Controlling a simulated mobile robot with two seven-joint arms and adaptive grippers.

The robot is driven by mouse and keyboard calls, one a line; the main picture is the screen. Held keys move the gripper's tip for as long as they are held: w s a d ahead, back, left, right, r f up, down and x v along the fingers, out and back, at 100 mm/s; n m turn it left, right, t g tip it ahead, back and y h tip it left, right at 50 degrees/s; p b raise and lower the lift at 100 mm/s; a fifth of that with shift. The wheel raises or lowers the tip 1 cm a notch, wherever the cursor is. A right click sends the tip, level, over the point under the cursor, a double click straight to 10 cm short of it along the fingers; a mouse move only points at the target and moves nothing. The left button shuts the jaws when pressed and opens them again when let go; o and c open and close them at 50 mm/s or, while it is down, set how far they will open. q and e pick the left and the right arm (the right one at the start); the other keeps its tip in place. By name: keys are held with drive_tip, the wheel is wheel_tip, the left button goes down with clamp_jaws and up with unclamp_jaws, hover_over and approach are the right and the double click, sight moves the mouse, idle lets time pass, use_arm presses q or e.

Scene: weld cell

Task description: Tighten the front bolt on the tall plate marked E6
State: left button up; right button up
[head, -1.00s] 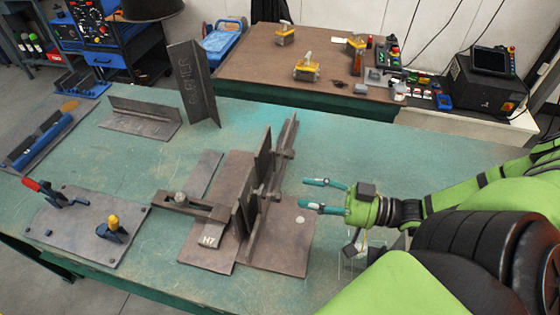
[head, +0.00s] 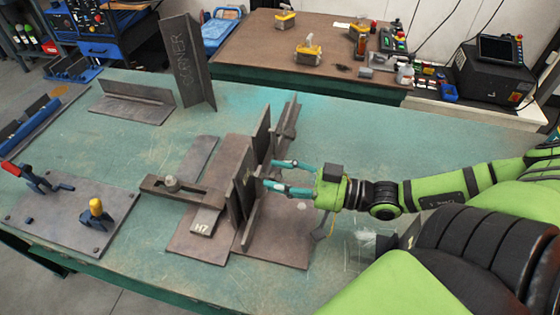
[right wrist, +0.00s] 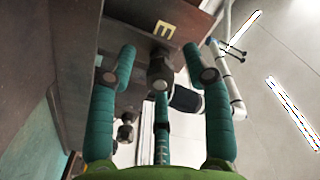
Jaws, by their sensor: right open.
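In the right wrist view a dark steel plate (right wrist: 138,22) carries a pale mark that reads E; the rest of the mark cannot be read. A dark hex-headed bolt (right wrist: 160,68) stands out from it, between the spread fingertips of my right gripper (right wrist: 158,62). I see a gap on both sides of the bolt head. A second bolt (right wrist: 126,130) shows lower down. In the head view my right gripper (head: 268,176) is open at the right side of the upright steel plates (head: 243,187); the bolt and mark are hidden there. My left gripper is not in view.
A low piece marked H7 (head: 203,224) and a clamp bar (head: 185,193) lie left of the upright plates. A tall angle marked CORNER (head: 186,65) stands behind. A plate with toggle clamps (head: 70,212) lies at left. The green table is clear at the right.

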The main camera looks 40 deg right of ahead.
clamp_jaws()
drive_tip(key=shift+m, duration=0.3)
